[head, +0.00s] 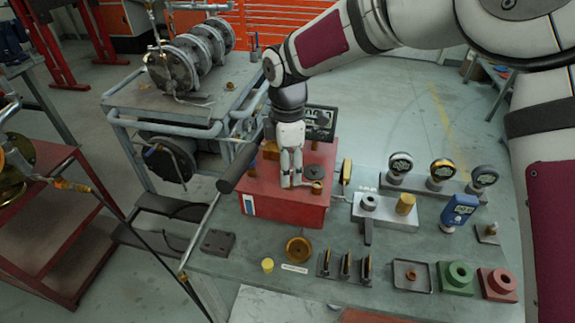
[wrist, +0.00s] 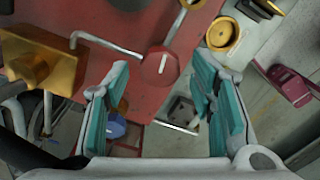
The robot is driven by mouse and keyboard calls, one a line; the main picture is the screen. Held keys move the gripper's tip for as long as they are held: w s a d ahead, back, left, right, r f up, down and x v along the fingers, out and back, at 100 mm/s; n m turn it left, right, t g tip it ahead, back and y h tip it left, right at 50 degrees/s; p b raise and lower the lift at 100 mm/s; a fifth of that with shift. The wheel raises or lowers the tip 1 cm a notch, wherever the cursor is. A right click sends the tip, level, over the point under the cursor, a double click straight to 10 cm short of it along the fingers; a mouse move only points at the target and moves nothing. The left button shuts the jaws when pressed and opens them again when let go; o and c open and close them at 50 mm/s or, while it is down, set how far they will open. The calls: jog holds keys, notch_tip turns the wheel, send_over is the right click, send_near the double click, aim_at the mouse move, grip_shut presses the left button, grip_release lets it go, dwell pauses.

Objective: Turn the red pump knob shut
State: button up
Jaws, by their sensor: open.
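The red pump (head: 262,207) is a red box on the grey bench in the head view. The red knob (wrist: 158,68), with a white pointer line, shows on the red top in the wrist view. It lies between and just beyond my gripper's fingertips (wrist: 160,88). My gripper is open with teal pads, one finger on either side of the knob's line. Whether the fingers touch the knob cannot be told. In the head view my gripper (head: 291,181) points down over the red box and hides the knob.
A brass block (wrist: 32,62) and a bent metal rod (wrist: 105,45) lie close by on the red top. A black-handled lever (head: 238,168) sticks out left. Gauges (head: 441,172), a brass dish (head: 298,250) and green (head: 457,278) and red (head: 497,285) blocks occupy the bench.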

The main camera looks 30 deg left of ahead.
jog(key=shift+f, duration=0.15)
jog(key=shift+c, duration=0.3)
jog(key=c, duration=1.1)
